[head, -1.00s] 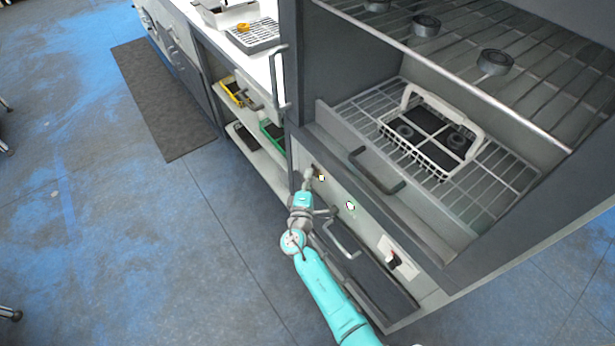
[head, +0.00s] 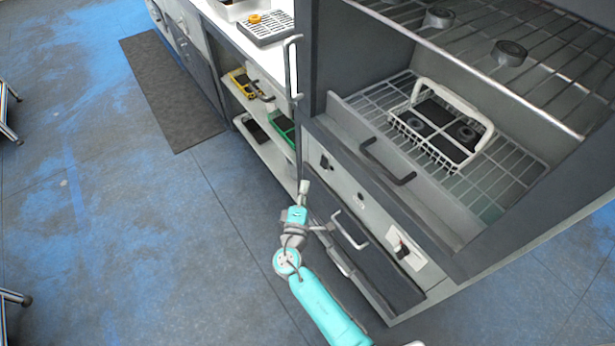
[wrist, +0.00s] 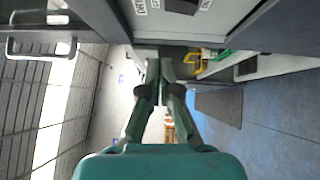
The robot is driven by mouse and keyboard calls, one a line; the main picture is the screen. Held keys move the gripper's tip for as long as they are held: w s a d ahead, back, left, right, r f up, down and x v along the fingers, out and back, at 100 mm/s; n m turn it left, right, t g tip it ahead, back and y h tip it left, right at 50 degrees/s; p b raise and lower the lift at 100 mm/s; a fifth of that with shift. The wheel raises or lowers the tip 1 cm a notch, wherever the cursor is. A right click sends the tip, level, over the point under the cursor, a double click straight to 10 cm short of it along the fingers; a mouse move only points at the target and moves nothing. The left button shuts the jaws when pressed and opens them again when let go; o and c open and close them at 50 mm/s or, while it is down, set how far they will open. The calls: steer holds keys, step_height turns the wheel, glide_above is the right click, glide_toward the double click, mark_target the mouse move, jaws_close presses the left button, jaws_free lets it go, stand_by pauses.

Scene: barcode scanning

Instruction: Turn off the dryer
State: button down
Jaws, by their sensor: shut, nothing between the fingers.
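The dryer (head: 330,70) is a large dark grey cabinet at the right of the head view. Its pale front panel (head: 342,180) carries a black switch (head: 325,162) at the left, a small round light (head: 361,200) in the middle and a knob (head: 401,249) at the right. The light looks pale, with no clear green. My gripper (head: 304,186) is shut and empty, below and left of the switch, apart from it. In the wrist view my gripper (wrist: 165,70) points past the panel's edge, and a black part with printed labels (wrist: 182,6) shows at the top.
A wire basket (head: 440,130) stands on the dryer's lower rack. A drawer with a handle (head: 350,230) lies under the panel, close to my arm. A bench with shelves (head: 262,122) stands left of the dryer.

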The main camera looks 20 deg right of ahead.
steer(key=shift+r+v, duration=0.15)
steer(key=shift+v, duration=0.6)
steer(key=shift+r+v, duration=0.1)
steer(key=shift+v, duration=0.7)
steer(key=s+d+f+m+g+y, duration=0.1)
steer(key=s+d+f+g+y, duration=0.15)
steer(key=s+f, duration=0.35)
steer(key=s+d+f+g+y, duration=0.1)
steer(key=s+d+f+y, duration=0.15)
steer(key=s, duration=0.55)
steer(key=s+m+y, duration=0.2)
steer(key=s+m, duration=0.1)
steer(key=s, duration=1)
steer(key=s+r+m, duration=0.4)
steer(key=s+r, duration=0.4)
steer(key=r, duration=0.3)
steer(key=s+r+m+t+y, duration=0.1)
steer(key=s+r+m, duration=0.4)
steer(key=s+r, duration=0.3)
step_height(320, 180, up, 3)
steer(key=shift+s+f+y, duration=0.15)
steer(key=shift+s+y, duration=0.15)
steer(key=shift+s, duration=0.1)
steer(key=shift+t, duration=0.25)
